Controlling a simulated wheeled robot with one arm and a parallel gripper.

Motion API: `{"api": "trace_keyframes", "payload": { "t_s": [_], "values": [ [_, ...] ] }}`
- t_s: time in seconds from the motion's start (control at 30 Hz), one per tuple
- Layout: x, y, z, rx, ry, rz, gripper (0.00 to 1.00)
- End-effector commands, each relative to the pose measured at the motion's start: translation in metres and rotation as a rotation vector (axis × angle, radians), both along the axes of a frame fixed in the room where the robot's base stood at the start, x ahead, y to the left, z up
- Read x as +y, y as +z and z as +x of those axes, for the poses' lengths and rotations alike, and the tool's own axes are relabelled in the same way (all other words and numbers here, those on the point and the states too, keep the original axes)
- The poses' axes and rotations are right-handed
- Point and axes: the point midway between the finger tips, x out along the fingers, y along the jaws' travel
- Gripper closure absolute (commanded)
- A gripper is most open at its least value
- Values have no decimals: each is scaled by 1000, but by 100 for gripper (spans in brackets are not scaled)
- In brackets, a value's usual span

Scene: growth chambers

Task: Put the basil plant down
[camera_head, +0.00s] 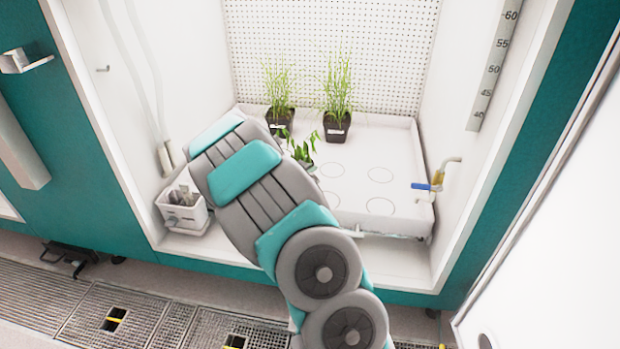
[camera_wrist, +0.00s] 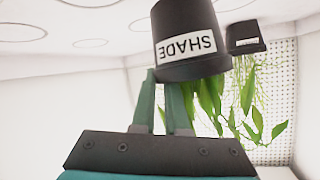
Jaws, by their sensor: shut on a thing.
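The wrist view is upside down. In it, a dark pot (camera_wrist: 184,62) with a white label reading SHADE is at the tips of my gripper (camera_wrist: 166,82), which is shut on it. Broad green leaves (camera_wrist: 211,104) show below the pot in that view. In the head view the leafy plant (camera_head: 303,150) shows just past my arm, which hides its pot and my gripper. It is over the white tray (camera_head: 350,190) with marked circles. I cannot tell whether the pot touches the tray.
Two grassy plants in dark pots, a left one (camera_head: 279,118) and a right one (camera_head: 337,127), stand at the tray's back. Empty circles lie to the right. A valve with a blue handle (camera_head: 426,187) is at the right edge. A white box (camera_head: 184,212) stands left of the tray.

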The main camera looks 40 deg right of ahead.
Motion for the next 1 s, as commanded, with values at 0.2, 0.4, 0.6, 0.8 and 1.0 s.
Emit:
{"api": "trace_keyframes", "payload": {
  "t_s": [0.2, 0.4, 0.6, 0.8, 1.0],
  "values": [
    [0, -24, 0, 3, 1, 0, 100],
    [0, -39, 0, 1, 1, 2, 100],
    [1, -38, 0, 0, 1, 2, 80],
    [1, -38, 0, 0, 1, 1, 58],
    [0, -37, 0, 0, 1, 1, 58]
  ]
}}
